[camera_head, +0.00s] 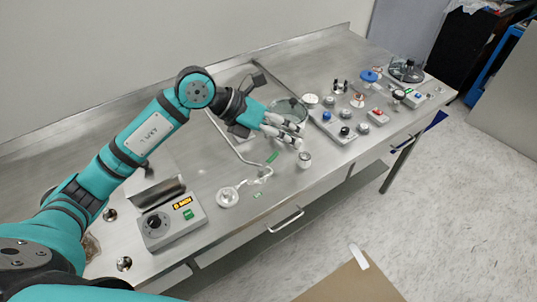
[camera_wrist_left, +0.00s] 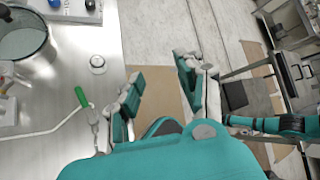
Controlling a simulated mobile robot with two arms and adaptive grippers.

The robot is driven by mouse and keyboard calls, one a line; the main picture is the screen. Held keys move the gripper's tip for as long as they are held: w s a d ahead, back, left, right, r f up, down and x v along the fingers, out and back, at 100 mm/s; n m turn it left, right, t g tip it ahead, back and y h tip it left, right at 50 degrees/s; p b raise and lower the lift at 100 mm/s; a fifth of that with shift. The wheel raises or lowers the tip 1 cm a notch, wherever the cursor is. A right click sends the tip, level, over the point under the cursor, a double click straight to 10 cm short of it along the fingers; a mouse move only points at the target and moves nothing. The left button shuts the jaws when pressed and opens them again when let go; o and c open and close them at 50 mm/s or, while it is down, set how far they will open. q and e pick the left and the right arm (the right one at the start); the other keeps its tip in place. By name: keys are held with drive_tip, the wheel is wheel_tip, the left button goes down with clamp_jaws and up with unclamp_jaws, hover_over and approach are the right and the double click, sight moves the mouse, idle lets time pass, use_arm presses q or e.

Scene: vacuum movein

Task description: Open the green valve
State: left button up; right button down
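The green valve handle (camera_head: 271,157) sits on a bent metal pipe on the steel bench, near the middle of the head view. In the left wrist view the green handle (camera_wrist_left: 81,96) lies left of my fingers, with a pale fitting below it. My left gripper (camera_head: 290,130) is above the bench, beyond and to the right of the handle, apart from it. In the left wrist view my left gripper (camera_wrist_left: 158,88) has its fingers spread, with nothing between them. I cannot make out my right gripper in either view.
A small metal cylinder (camera_head: 304,160) stands right of the valve. A white round fitting (camera_head: 228,197) and a grey control box (camera_head: 172,222) are to the left. A glass vessel (camera_head: 290,107) is behind my gripper. Knobs and button boxes (camera_head: 345,127) fill the right side.

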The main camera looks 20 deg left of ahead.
use_arm(q)
drive_tip(key=w+a+f+n+y, duration=0.15)
drive_tip(key=a+y, duration=0.45)
drive_tip(key=a, duration=0.6)
drive_tip(key=p, duration=0.4)
approach(270, 158)
drive_tip(key=shift+m, duration=0.25)
drive_tip(key=x, duration=0.8)
drive_tip(key=shift+w+d+f, duration=0.1)
drive_tip(key=shift+w+f, duration=0.05)
drive_tip(key=shift+f, duration=0.05)
clamp_jaws()
